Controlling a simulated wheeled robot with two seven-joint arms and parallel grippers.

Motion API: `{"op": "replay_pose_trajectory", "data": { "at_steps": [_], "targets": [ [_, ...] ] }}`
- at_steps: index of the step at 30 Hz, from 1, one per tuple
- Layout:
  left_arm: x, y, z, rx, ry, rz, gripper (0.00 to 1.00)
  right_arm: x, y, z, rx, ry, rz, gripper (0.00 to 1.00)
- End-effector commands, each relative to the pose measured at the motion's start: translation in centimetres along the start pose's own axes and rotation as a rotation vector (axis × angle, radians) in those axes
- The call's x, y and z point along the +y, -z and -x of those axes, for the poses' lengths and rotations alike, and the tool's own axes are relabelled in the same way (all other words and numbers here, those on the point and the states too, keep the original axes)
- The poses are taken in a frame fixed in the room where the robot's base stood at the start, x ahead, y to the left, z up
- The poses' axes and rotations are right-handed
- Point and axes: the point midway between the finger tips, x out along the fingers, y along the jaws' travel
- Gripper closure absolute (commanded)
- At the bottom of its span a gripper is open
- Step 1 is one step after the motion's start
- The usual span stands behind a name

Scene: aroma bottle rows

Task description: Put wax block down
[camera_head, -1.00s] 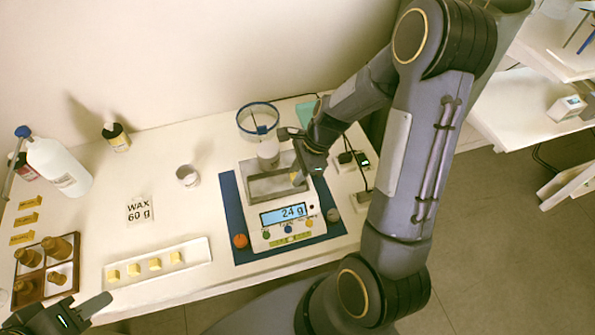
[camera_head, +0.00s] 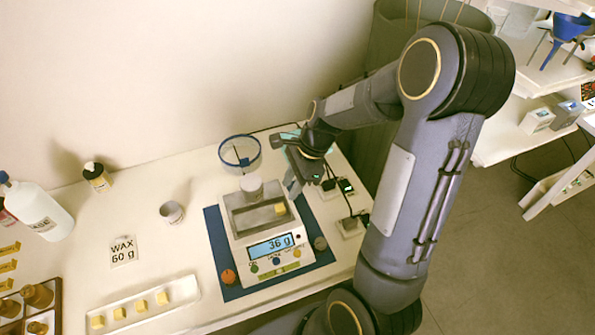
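A small yellow wax block (camera_head: 279,208) rests at the right side of the metal pan (camera_head: 248,222) on the white scale (camera_head: 284,263). A white cup (camera_head: 252,190) stands at the pan's back. The scale display (camera_head: 271,246) reads 36 g. My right gripper (camera_head: 303,184) is just beyond the pan's back right, above and apart from the block. Its fingers look spread, with nothing seen between them. My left gripper is out of view.
Several wax blocks lie on a white tray (camera_head: 180,290) at the front. A "WAX 60 g" card (camera_head: 123,251), a small cup (camera_head: 171,212) and bottles stand left. A blue-rimmed glass vessel (camera_head: 240,153) is behind the scale. Cables and small devices (camera_head: 346,186) lie right.

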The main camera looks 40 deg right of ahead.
Motion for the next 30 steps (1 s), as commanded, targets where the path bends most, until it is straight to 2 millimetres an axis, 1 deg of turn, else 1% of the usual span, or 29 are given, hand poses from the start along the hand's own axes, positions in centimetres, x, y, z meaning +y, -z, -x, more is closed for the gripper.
{"op": "replay_pose_trajectory", "data": {
  "at_steps": [1,3,9,11,13,14,17,18,20,21,24,25,27,30],
  "targets": [
    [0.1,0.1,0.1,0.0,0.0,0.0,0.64,-0.1,0.0,1.1,0.001,0.005,0.001,0.7],
    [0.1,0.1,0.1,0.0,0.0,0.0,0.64,-0.1,0.0,2.3,0.0,0.004,0.0,0.7],
    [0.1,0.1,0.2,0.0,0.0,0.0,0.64,0.1,-0.1,4.3,0.0,0.003,0.008,0.7],
    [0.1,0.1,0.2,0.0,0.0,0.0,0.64,0.5,-0.4,4.9,-0.005,0.012,0.047,0.7],
    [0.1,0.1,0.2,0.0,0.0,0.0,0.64,1.4,-1.3,6.0,-0.015,0.038,0.149,0.7],
    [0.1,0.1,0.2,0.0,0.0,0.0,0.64,2.1,-1.8,6.6,-0.019,0.055,0.214,0.7],
    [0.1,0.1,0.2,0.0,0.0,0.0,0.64,5.1,-3.9,8.7,-0.018,0.128,0.512,0.7],
    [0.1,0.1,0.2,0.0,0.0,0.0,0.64,6.6,-4.7,9.4,-0.009,0.161,0.651,0.7],
    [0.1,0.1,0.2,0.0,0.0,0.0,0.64,8.9,-5.7,10.2,0.017,0.208,0.863,0.7],
    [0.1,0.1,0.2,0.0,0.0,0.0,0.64,10.4,-6.2,10.5,0.042,0.237,0.999,0.7],
    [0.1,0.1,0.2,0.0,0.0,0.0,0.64,13.6,-7.1,10.8,0.118,0.294,1.305,0.7],
    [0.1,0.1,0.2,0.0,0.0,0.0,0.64,14.3,-7.2,10.8,0.143,0.307,1.383,0.7],
    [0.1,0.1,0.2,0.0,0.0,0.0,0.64,15.8,-7.4,10.6,0.196,0.327,1.533,0.7],
    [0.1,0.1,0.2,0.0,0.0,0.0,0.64,17.0,-7.5,10.2,0.252,0.339,1.672,0.7]
  ]
}}
